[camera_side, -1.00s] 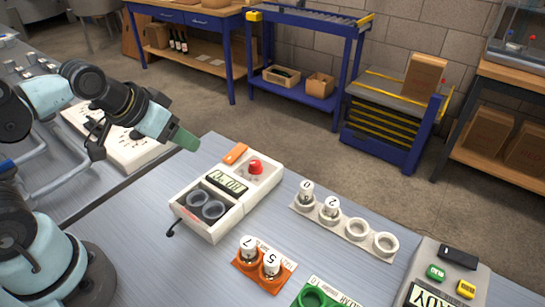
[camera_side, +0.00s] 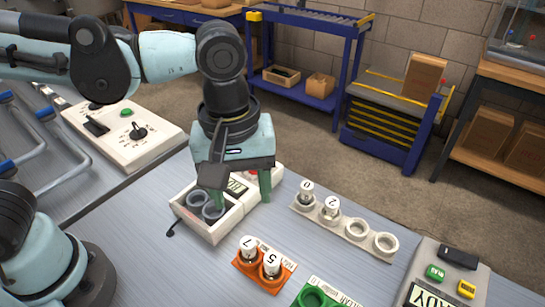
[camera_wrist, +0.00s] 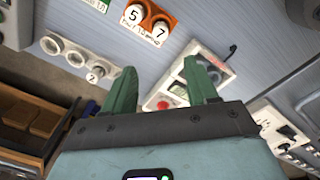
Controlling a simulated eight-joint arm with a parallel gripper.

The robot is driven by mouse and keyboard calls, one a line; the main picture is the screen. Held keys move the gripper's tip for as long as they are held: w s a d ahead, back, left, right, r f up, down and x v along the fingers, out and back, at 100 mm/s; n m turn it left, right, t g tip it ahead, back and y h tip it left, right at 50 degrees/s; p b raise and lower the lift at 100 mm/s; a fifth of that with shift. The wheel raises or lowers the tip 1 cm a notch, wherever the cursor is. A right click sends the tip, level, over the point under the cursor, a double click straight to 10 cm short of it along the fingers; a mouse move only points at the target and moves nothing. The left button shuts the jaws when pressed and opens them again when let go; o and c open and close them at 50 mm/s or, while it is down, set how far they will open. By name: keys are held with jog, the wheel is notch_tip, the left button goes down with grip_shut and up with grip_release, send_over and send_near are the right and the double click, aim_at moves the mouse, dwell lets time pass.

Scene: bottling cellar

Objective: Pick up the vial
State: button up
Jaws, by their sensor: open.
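Vials marked 0 (camera_side: 306,191) and 2 (camera_side: 331,208) stand upright in the white rack (camera_side: 356,229). Vials marked 7 (camera_side: 249,246) and 5 (camera_side: 271,262) stand in the orange rack (camera_side: 250,271). The wrist view shows vials 5 (camera_wrist: 134,13), 7 (camera_wrist: 158,31) and 2 (camera_wrist: 95,73); I cannot make out vial 0 there. My gripper (camera_side: 240,200) points down with its green fingers apart, over the white device with round wells (camera_side: 225,225), left of the white rack. Nothing is between the fingers (camera_wrist: 160,66). The device's display and red knob are partly hidden in the side view.
A green rack (camera_side: 313,297) is cut off at the bottom edge. A grey button box (camera_side: 445,275) stands at the right. A white control panel (camera_side: 125,132) lies at the left. Bare table lies between the racks and the button box.

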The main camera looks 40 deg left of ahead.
aim_at(248, 242)
jog(key=shift+n, duration=0.3)
jog(key=shift+s+d+f, duration=0.15)
jog(key=shift+f, duration=1.85)
jog(key=shift+s+d+f, duration=0.1)
jog(key=shift+d+f, duration=0.05)
jog(key=shift+f, duration=1.9)
jog(key=shift+s+d+f, duration=0.15)
jog(key=shift+f, duration=1.85)
grip_shut()
